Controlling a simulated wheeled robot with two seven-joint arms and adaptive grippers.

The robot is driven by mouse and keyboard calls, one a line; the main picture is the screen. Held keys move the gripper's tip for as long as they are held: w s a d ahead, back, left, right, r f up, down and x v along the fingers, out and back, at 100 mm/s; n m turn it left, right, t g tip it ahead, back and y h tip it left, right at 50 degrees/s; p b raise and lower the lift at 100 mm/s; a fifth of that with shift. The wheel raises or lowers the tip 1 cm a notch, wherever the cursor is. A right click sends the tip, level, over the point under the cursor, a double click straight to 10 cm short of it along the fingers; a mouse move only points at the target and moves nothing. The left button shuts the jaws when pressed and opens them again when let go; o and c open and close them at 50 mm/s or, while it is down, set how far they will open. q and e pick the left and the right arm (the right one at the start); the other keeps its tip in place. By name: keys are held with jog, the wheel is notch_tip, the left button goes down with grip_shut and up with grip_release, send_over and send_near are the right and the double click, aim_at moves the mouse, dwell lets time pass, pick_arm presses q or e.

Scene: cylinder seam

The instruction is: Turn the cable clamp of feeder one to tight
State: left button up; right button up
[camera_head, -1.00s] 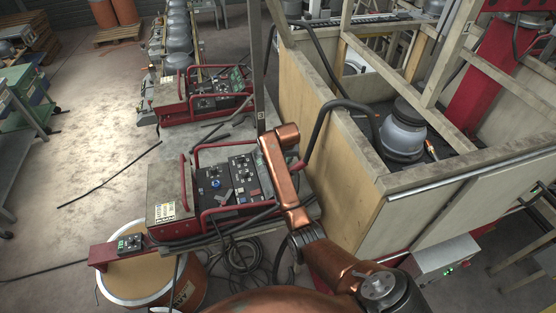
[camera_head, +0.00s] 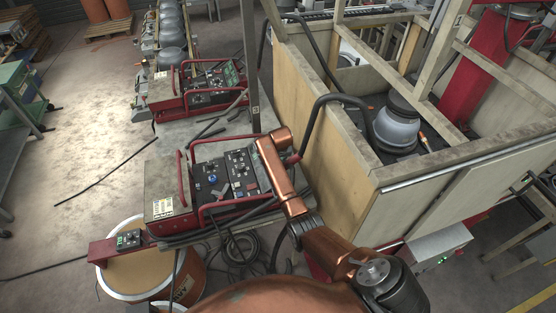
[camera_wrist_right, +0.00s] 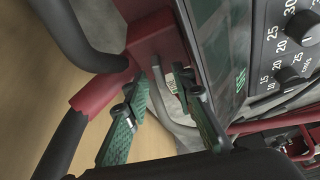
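A red-framed wire feeder (camera_head: 160,178) with a dark control panel stands on the near bench in the head view. My copper right arm reaches to its right end and covers that end. In the right wrist view my right gripper (camera_wrist_right: 162,88) has its green-padded fingers apart beside the feeder's red corner (camera_wrist_right: 155,40). A small grey metal part (camera_wrist_right: 160,78), possibly the clamp lever, shows between the fingertips; contact is unclear. A black cable with a red sleeve (camera_wrist_right: 100,92) runs at the left. Which setting the clamp is at cannot be told. My left gripper is out of view.
A second similar feeder (camera_head: 165,92) stands farther back. A wooden-walled enclosure (camera_head: 330,165) is close on the right of my arm. Feeder knobs (camera_wrist_right: 288,76) lie right of the fingers. A drum (camera_head: 135,280) with a small red-mounted box stands at the lower left.

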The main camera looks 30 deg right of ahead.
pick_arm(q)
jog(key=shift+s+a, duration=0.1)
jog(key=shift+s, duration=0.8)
pick_arm(e)
grip_shut()
